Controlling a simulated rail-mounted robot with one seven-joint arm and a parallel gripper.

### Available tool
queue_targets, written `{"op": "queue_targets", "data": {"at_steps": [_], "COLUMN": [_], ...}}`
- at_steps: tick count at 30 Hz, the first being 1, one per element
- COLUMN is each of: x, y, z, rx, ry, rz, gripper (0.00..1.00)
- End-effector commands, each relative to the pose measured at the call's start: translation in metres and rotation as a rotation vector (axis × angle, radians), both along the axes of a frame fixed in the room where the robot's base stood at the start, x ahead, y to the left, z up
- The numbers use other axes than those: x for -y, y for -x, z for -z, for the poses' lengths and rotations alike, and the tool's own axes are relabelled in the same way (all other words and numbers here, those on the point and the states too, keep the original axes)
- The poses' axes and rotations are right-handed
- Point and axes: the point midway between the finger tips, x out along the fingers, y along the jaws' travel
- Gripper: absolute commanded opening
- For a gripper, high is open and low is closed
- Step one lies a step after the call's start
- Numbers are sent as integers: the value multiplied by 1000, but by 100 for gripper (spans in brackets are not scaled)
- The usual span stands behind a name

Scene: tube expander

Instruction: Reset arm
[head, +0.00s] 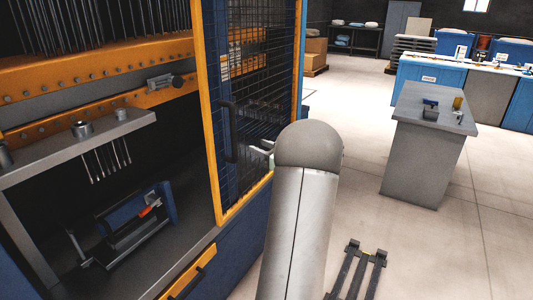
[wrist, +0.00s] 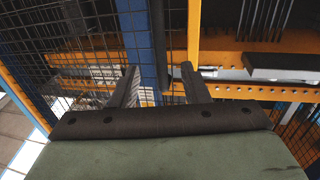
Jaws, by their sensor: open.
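Behind the fingers are a blue post, an orange frame and wire mesh of the machine. I cannot tell whether the fingers touch any of it. In the head view my grey arm rises in the middle, and its rounded joint hides most of the wrist and gripper. The arm is beside the mesh door (head: 262,90) of the tube expander (head: 110,75).
The machine's open bay on the left holds a blue fixture (head: 130,215) below a grey shelf (head: 75,148). A grey cabinet (head: 425,150) stands to the right with small items on top. A dark forked object (head: 360,270) is low at the front. Floor between them is clear.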

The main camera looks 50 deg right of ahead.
Motion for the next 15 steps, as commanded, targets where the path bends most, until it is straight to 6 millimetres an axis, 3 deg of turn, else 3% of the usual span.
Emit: {"op": "queue_targets", "data": {"at_steps": [6,15], "x": [-1,-2], "y": [17,18], "z": [0,0], "rx": [0,0], "ry": [0,0], "rz": [1,0], "gripper": [41,41]}}
